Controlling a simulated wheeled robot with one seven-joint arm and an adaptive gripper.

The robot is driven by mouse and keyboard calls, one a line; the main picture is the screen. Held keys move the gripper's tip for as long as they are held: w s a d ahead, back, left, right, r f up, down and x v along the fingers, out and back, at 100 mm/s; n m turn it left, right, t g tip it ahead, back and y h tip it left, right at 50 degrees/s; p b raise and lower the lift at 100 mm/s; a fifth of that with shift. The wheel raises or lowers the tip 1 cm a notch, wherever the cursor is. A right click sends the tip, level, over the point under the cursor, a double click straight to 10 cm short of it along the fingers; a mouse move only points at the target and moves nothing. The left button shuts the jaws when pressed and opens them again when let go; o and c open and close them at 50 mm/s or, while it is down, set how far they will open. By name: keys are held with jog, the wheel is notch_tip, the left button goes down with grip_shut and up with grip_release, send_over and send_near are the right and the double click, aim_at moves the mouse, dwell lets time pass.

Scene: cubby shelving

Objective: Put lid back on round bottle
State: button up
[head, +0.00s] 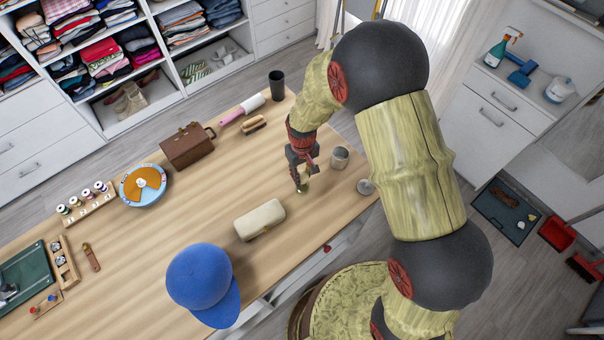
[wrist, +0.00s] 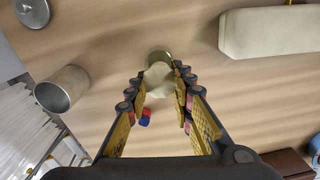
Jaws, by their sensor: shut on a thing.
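My gripper (wrist: 156,82) is pointed down at the table and its fingers are closed on a small pale round piece (wrist: 157,80), which looks like the lid. A greenish, glassy round bottle (wrist: 158,57) shows just past the fingertips in the wrist view. In the head view, the bottle (head: 303,188) is a small greenish shape under my gripper (head: 302,182). The fingers hide part of the piece and bottle; I cannot tell whether the two touch.
An open metal canister (head: 340,158) and a flat metal disc (head: 365,187) stand to the right, near the table edge. A cream case (head: 260,220) lies at lower left, with a blue cap (head: 199,277) beyond. A small red and blue object (wrist: 146,118) lies near the fingers.

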jog(key=shift+f, duration=0.1)
jog(key=o, duration=0.9)
jog(key=o, duration=0.4)
jog(key=shift+r, duration=0.2)
jog(key=shift+r+p, duration=2.05)
jog(key=shift+r, duration=1.3)
jog(key=c, duration=0.3)
jog(key=c, duration=1.2)
grip_shut()
